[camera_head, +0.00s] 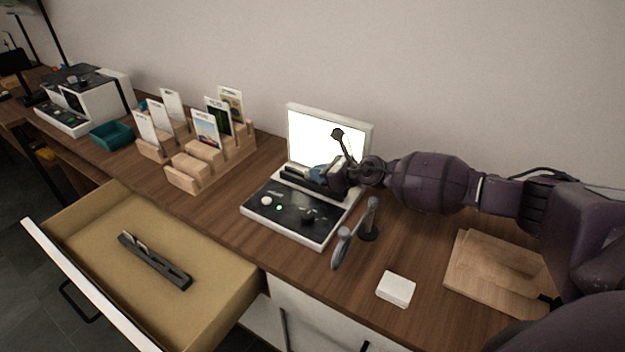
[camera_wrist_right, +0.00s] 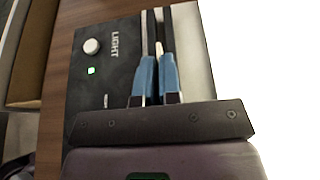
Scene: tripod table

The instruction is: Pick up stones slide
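Several upright picture slides with white labels stand in wooden holders: one group in the left holder (camera_head: 152,151), another in the right holder (camera_head: 183,178). One slide with a green and blue picture (camera_head: 206,129) stands in the right holder. The labels are too small to read, so I cannot tell which slide is stones. My right gripper (camera_head: 322,173) is at the light box (camera_head: 284,213), away from the holders. In the right wrist view its blue fingertips (camera_wrist_right: 157,77) are close together at dark rails, with a thin pale strip between them; a grip is unclear. My left gripper is out of view.
The light box's screen (camera_head: 327,138) is lit. A drawer (camera_head: 103,220) is open at the front left, with a dark slotted bar inside. A grey stand-like object (camera_head: 343,248), a white block (camera_head: 396,289) and a wooden board (camera_head: 497,272) are on the right. A teal bin (camera_head: 112,136) is left of the holders.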

